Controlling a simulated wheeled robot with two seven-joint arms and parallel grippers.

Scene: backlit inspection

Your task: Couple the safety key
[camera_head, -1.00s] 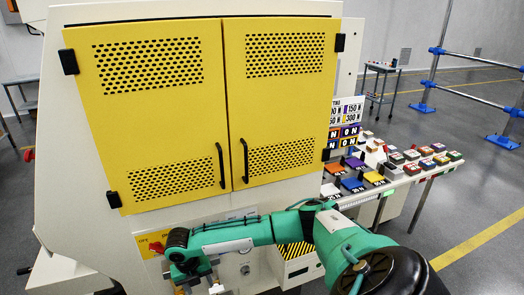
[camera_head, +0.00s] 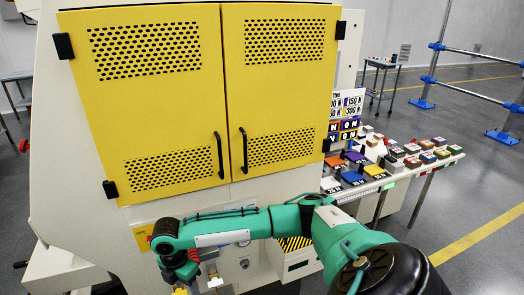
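The machine cabinet with two yellow vented doors (camera_head: 150,110) fills the left and middle of the head view, and both doors are closed. A yellow plate (camera_head: 142,238) with dark marks is on its lower front, partly hidden by my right wrist. My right arm crosses from the lower right, with its gripper (camera_head: 197,287) low in front of the cabinet at the bottom edge. A small red part (camera_head: 193,254) shows beside the wrist; I cannot tell if it is the safety key. The fingertips are small and partly cut off. My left gripper is out of view.
A bench on the right (camera_head: 390,180) carries several coloured blocks and a sign with numbers (camera_head: 347,103). A black-and-yellow striped panel (camera_head: 296,244) sits behind my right forearm. A cart (camera_head: 381,75) and a blue-jointed rail frame (camera_head: 470,90) stand behind. Grey floor on the right is clear.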

